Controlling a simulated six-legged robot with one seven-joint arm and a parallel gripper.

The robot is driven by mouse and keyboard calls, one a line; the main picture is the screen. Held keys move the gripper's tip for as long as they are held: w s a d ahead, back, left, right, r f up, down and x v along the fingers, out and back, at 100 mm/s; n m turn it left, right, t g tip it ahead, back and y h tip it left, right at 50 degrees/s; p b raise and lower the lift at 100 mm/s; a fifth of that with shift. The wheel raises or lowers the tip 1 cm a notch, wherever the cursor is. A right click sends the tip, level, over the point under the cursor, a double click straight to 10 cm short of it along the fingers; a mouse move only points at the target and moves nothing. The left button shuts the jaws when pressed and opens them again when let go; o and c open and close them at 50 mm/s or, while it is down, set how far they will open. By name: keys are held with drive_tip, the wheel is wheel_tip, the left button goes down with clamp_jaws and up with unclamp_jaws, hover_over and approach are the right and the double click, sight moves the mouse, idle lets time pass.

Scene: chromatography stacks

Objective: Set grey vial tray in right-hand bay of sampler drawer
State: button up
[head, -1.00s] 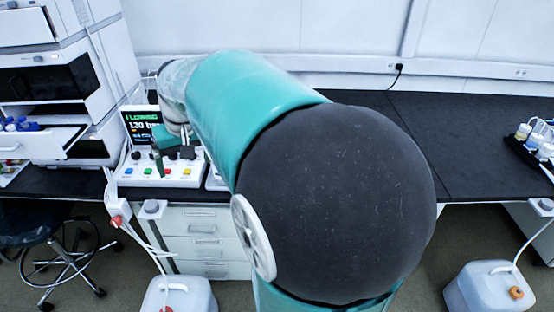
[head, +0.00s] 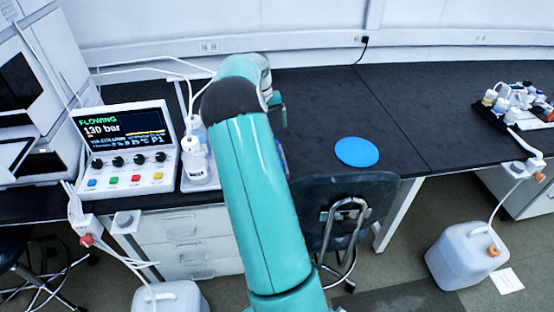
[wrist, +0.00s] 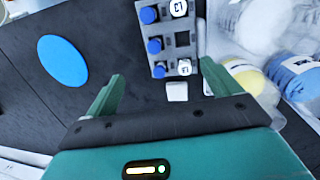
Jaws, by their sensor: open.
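The grey vial tray (wrist: 182,38) shows in the wrist view just beyond my gripper, with blue-capped and white-capped vials in it and at least one empty dark slot. A small white block (wrist: 177,91) is at its near end, between my fingers. My gripper (wrist: 163,72) is open with nothing held; its teal fingers are spread on either side of the tray's near end. In the head view my gripper (head: 280,108) is partly hidden behind my arm, and my arm hides most of the tray. The sampler drawer cannot be made out clearly now.
A blue disc (head: 357,151) lies on the black bench, right of my arm. Bottles (head: 197,160) stand close on the other side, near the pump controller (head: 125,150). A stool (head: 345,200) is in front of the bench.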

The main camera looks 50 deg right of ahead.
drive_tip(key=f, duration=0.5)
drive_tip(key=s+f, duration=0.1)
drive_tip(key=f, duration=0.1)
drive_tip(key=shift+s+d+f, duration=0.1)
drive_tip(key=shift+d+f, duration=0.1)
drive_tip(key=shift+f, duration=0.2)
drive_tip(key=shift+s+d+f, duration=0.1)
drive_tip(key=shift+s+f, duration=0.05)
drive_tip(key=shift+f, duration=0.9)
drive_tip(key=shift+s+d+f, duration=0.1)
drive_tip(key=shift+f, duration=0.9)
drive_tip(key=shift+s+d+f, duration=0.1)
drive_tip(key=shift+s+f, duration=0.05)
drive_tip(key=shift+f, duration=0.9)
drive_tip(key=c, duration=1.2)
drive_tip(key=shift+c, duration=0.9)
drive_tip(key=shift+r, duration=0.15)
